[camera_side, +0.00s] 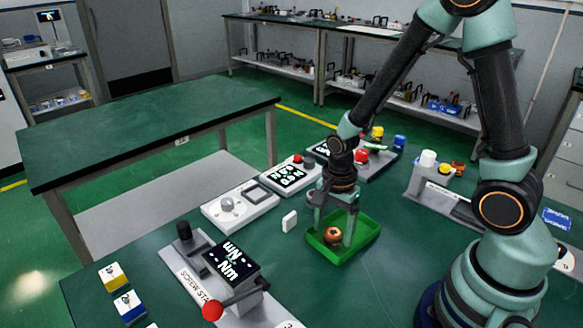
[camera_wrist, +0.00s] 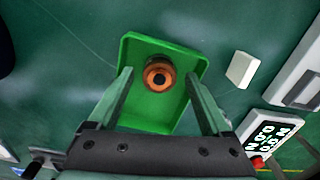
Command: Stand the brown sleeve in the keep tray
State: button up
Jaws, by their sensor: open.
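The brown sleeve (camera_side: 333,236) is a short ring with a dark hole. It stands upright in the green keep tray (camera_side: 366,233), and in the wrist view the sleeve (camera_wrist: 159,75) shows its hole facing up, near the far wall of the tray (camera_wrist: 136,48). My gripper (camera_side: 337,233) is above the tray with its fingers reaching down beside the sleeve. In the wrist view my gripper (camera_wrist: 160,77) is open, with a clear gap between each finger and the sleeve. The near part of the tray is partly hidden by my gripper.
A small white block (camera_side: 289,221) stands left of the tray. A white panel with a knob (camera_side: 240,205) and a black-topped station with a red-ended lever (camera_side: 230,262) are farther left. A grey stand with coloured caps (camera_side: 440,180) is at the right. Bare green table lies around the tray.

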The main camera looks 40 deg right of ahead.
notch_tip(320, 180, up, 11)
notch_tip(320, 180, up, 6)
jog(key=n+t, duration=0.2)
jog(key=n, duration=0.4)
send_over(333, 233)
jog(key=r+n+t, duration=0.1)
jog(key=n, duration=0.2)
jog(key=s+r+n+t, duration=0.1)
jog(key=r+n, duration=0.1)
jog(key=n, duration=0.2)
jog(key=s+r+n+t, duration=0.1)
jog(key=r+n, duration=0.1)
jog(key=n, duration=0.1)
jog(key=shift+s+a+r+n+t, duration=0.2)
jog(key=shift+n+t, duration=0.1)
jog(key=shift+n, duration=0.1)
